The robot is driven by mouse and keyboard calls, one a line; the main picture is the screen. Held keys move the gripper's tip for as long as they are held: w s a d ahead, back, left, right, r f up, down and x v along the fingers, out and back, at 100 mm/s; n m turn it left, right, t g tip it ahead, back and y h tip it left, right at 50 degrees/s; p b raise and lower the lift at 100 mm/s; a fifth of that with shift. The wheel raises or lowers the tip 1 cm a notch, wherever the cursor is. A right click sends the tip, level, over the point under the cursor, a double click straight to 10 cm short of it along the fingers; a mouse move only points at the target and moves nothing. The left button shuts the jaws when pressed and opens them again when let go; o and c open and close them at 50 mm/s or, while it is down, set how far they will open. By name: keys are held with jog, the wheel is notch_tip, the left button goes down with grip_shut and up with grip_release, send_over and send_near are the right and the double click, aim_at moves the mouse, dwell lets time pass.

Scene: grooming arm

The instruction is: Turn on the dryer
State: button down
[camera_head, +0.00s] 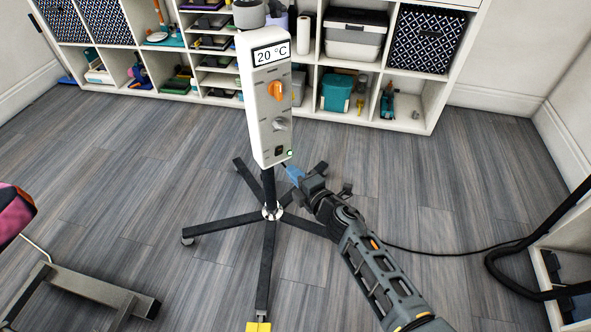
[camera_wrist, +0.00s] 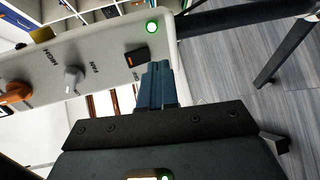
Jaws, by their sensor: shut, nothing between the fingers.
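The dryer's white control unit (camera_head: 261,120) stands upright on a black stand with spread legs. Its display (camera_head: 271,54) reads 20 °C. Below are an orange knob (camera_head: 276,90), a grey knob (camera_head: 280,125) and a small dark switch (camera_head: 279,151) near the bottom. A green light (camera_head: 290,153) beside the switch is lit. In the wrist view the switch (camera_wrist: 136,58) is black with an orange mark, and the green light (camera_wrist: 152,27) glows. My gripper (camera_head: 291,169) is shut and empty, its blue tips (camera_wrist: 160,70) right by the switch. I cannot tell whether they touch it.
A white shelf (camera_head: 428,112) with bins and tools stands behind the dryer. A metal table foot (camera_head: 95,290) is at lower left. A black cable (camera_head: 440,253) runs across the floor at right.

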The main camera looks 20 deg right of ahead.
jog(key=s+d+f, duration=0.1)
jog(key=s+f, duration=0.1)
jog(key=s, duration=0.7)
jog(key=shift+d, duration=0.25)
jog(key=s+r+m+h, duration=0.1)
jog(key=s+r+m, duration=0.35)
jog(key=s, duration=0.65)
jog(key=s+a+r+m, duration=0.1)
jog(key=s+r+m, duration=0.35)
jog(key=s, duration=0.55)
jog(key=s+r+m+h, duration=0.1)
jog(key=s+r+m, duration=0.3)
jog(key=s, duration=0.7)
jog(key=s+r+m+g, duration=0.1)
jog(key=s+r+m, duration=0.65)
jog(key=r, duration=0.35)
notch_tip(320, 180, up, 13)
jog(key=p, duration=1.4)
jog(key=shift+r+n+h, duration=0.2)
jog(key=shift+n+h, duration=0.1)
jog(key=shift+n, duration=0.05)
